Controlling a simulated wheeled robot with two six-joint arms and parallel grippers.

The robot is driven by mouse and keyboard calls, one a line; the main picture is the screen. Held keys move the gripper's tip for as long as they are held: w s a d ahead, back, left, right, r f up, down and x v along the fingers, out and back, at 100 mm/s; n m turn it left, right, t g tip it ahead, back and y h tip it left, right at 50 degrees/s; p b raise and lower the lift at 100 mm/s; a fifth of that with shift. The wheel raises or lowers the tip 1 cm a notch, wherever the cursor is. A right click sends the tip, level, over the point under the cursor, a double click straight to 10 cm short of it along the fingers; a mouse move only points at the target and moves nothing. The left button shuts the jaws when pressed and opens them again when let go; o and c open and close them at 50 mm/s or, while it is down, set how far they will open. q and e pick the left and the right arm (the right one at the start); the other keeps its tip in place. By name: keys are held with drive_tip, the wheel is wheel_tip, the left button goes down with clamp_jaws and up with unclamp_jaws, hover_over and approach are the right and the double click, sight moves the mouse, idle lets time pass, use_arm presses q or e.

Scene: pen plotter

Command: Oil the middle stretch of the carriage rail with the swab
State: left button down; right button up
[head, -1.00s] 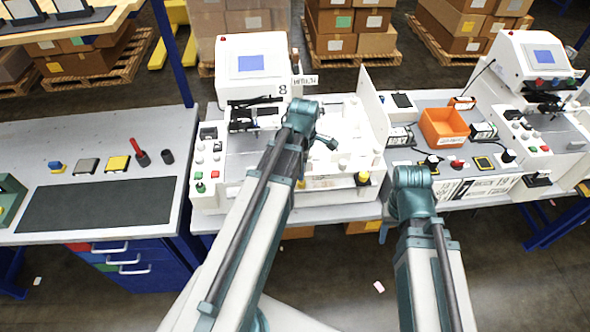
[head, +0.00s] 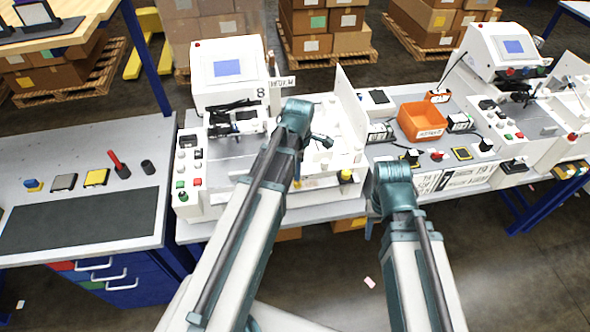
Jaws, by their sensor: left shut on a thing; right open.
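The pen plotter (head: 228,70), a white machine with a blue screen and marked 8, stands on the bench at the centre. Dark bars and a pale block (head: 246,127) sit below its screen; I cannot tell which part is the carriage rail. My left arm reaches up across the machine's front, its teal joint right of these parts.
An upright white panel (head: 351,105) stands at the machine's right side. An orange bin (head: 421,121) and small devices lie on the bench beyond it. A second plotter (head: 500,50) is at far right. The left bench holds a dark mat (head: 80,218) and a red-handled tool (head: 118,163).

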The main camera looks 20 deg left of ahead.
use_arm(q)
drive_tip(key=shift+w+d, duration=0.45)
drive_tip(key=shift+d, duration=0.35)
drive_tip(key=shift+w+d, duration=0.45)
drive_tip(key=shift+d, duration=0.35)
drive_tip(key=shift+w+d, duration=0.5)
drive_tip(key=shift+d, duration=0.3)
drive_tip(key=shift+w+d, duration=0.45)
drive_tip(key=shift+d, duration=0.3)
drive_tip(key=shift+s+a, duration=0.45)
drive_tip(key=shift+a, duration=0.2)
drive_tip(key=shift+s+a, duration=0.45)
drive_tip(key=shift+a, duration=0.2)
drive_tip(key=shift+s+a, duration=0.1)
drive_tip(key=shift+a, duration=0.2)
